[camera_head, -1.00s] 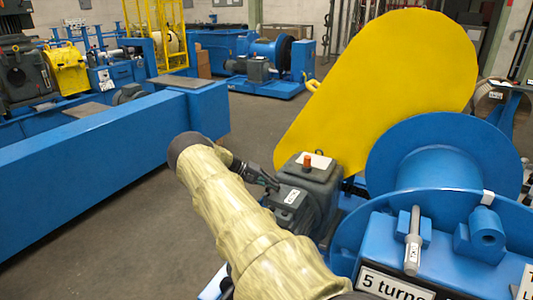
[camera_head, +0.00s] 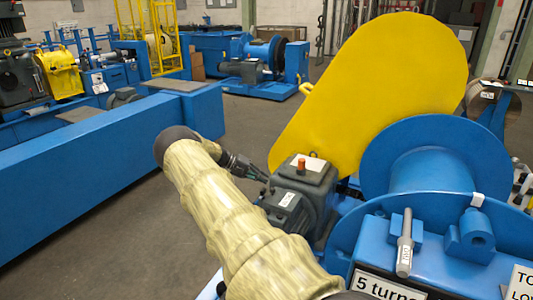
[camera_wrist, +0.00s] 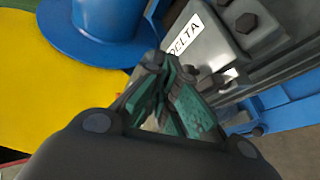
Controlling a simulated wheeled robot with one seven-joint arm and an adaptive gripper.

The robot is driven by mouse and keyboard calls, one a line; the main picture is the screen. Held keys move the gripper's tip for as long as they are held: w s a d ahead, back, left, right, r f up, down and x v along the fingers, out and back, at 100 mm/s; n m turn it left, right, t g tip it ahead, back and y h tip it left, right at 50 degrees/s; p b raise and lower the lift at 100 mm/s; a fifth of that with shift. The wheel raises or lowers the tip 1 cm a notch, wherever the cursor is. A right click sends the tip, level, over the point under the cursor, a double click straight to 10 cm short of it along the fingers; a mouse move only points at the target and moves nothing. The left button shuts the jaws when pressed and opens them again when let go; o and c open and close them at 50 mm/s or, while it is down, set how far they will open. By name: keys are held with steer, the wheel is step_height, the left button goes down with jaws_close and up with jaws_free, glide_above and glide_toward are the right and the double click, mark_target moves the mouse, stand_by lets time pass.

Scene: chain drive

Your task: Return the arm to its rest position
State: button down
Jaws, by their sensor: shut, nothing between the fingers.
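My gripper (camera_head: 262,176) is at the end of my arm, which is wrapped in a pale cover and reaches up from the lower middle of the head view. Its fingers point right, toward the grey gearbox and motor unit (camera_head: 318,181). In the wrist view the fingers (camera_wrist: 160,75) are together with nothing held between them. Behind them is the grey housing (camera_wrist: 215,50) with a DELTA label. I cannot tell whether the fingertips touch the housing.
A large yellow chain guard (camera_head: 400,75) stands behind the gearbox. A blue drum (camera_head: 430,168) and a grey pin (camera_head: 405,245) are at right. A long blue beam (camera_head: 90,180) lies at left. Bare floor (camera_head: 120,225) separates the beam from the machine.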

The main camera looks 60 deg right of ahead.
steer(key=v, duration=0.7)
steer(key=shift+w+f+b, duration=0.25)
steer(key=shift+w+b, duration=0.05)
steer(key=shift+w, duration=0.15)
